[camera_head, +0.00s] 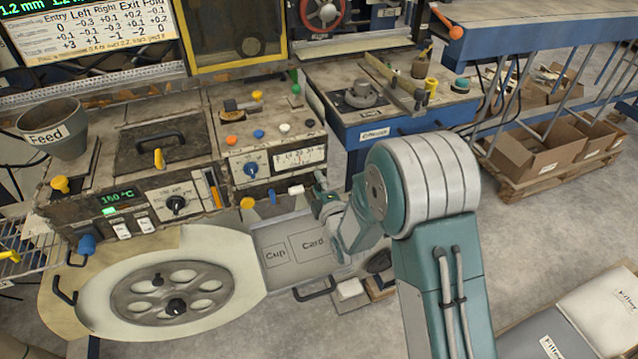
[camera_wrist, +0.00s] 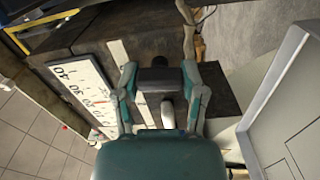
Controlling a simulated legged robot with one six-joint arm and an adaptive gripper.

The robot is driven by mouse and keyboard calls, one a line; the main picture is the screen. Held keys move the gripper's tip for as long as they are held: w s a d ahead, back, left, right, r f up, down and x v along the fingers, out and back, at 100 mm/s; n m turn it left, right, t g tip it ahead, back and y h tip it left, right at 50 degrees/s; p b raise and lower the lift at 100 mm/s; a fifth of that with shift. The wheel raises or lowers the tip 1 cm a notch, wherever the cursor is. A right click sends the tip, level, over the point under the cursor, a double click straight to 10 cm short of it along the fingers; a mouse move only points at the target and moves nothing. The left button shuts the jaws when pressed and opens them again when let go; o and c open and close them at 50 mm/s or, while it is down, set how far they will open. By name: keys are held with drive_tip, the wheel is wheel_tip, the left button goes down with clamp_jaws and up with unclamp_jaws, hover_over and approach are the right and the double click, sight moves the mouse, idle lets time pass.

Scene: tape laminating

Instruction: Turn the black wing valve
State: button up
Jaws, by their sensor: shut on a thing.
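The black wing valve (camera_wrist: 160,80) shows in the wrist view as a dark block between my two fingers, with a pale stem by it. My gripper (camera_wrist: 159,72) is shut on it, one finger against each side. In the head view my gripper (camera_head: 322,192) is at the right end of the machine, just right of the control panel. The valve is hidden there behind my gripper and wrist.
A numbered scale (camera_wrist: 85,92) lies left of my fingers in the wrist view. In the head view, a tray marked Cup and Card (camera_head: 300,262) sits below my gripper. A round plate with a spoked wheel (camera_head: 172,278) is at lower left. A blue cabinet (camera_head: 400,127) stands behind.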

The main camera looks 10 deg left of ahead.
drive_tip(key=shift+s+a+f+n, duration=0.15)
drive_tip(key=shift+n, duration=0.45)
drive_tip(key=o, duration=0.7)
drive_tip(key=shift+f, duration=0.1)
drive_tip(key=shift+o, duration=0.9)
drive_tip(key=shift+a, duration=0.15)
drive_tip(key=v, duration=1.2)
